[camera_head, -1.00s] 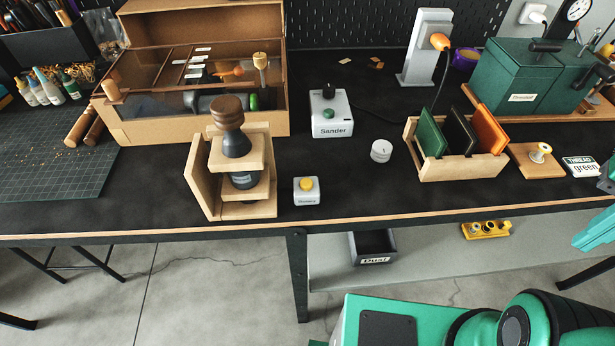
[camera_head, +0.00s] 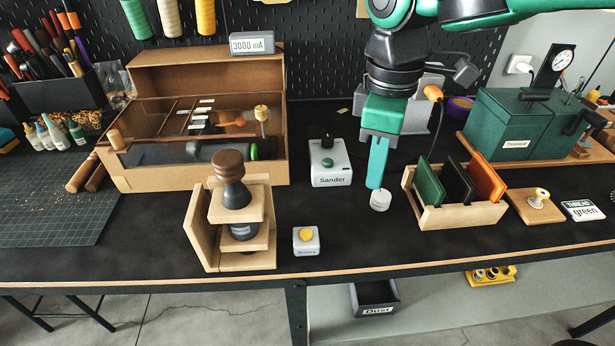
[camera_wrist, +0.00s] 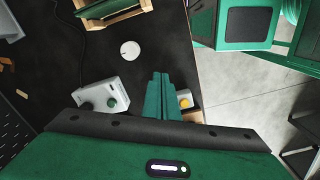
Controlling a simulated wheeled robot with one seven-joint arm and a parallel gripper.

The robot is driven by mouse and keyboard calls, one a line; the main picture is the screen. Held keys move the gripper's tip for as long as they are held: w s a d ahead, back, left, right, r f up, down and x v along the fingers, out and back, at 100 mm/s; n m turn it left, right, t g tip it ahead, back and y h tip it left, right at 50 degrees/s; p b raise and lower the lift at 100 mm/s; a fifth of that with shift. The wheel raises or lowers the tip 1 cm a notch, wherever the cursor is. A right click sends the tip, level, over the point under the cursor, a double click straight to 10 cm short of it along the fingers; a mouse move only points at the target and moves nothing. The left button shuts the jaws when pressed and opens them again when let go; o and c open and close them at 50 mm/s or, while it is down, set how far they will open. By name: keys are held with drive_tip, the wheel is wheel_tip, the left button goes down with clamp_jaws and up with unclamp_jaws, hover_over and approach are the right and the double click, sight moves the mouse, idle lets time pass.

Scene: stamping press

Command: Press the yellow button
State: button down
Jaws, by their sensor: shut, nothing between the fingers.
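The yellow button (camera_head: 305,234) sits on top of a small white box (camera_head: 306,248) near the table's front edge, right of the wooden stamping press (camera_head: 240,243). In the wrist view the yellow button (camera_wrist: 184,103) shows just right of my fingers, partly hidden by them. My gripper (camera_head: 375,186) is shut and empty, pointing down above the table. In the head view it is to the right of and behind the button, apart from it, close to a small white round piece (camera_head: 380,200). In the wrist view my closed gripper (camera_wrist: 160,75) shows at the middle.
The white Sander box (camera_head: 330,165) with a green button stands behind the yellow one. A wooden rack (camera_head: 455,215) of coloured plates is to the right. A glass-fronted wooden case (camera_head: 200,175) stands behind the press. The table is bare around the white button box.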

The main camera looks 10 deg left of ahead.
sight(306, 232)
drive_tip(key=s+a+n, duration=0.5)
drive_tip(key=s+a, duration=0.1)
drive_tip(key=a, duration=0.5)
drive_tip(key=shift+w+d+f, duration=0.15)
drive_tip(key=shift+f, duration=1.7)
drive_tip(key=shift+w+d+f, duration=0.1)
drive_tip(key=shift+f, duration=1.7)
drive_tip(key=shift+f, duration=0.15)
drive_tip(key=shift+f, duration=0.35)
drive_tip(key=shift+r, duration=0.15)
wheel_tip(306, 232, up, 9)
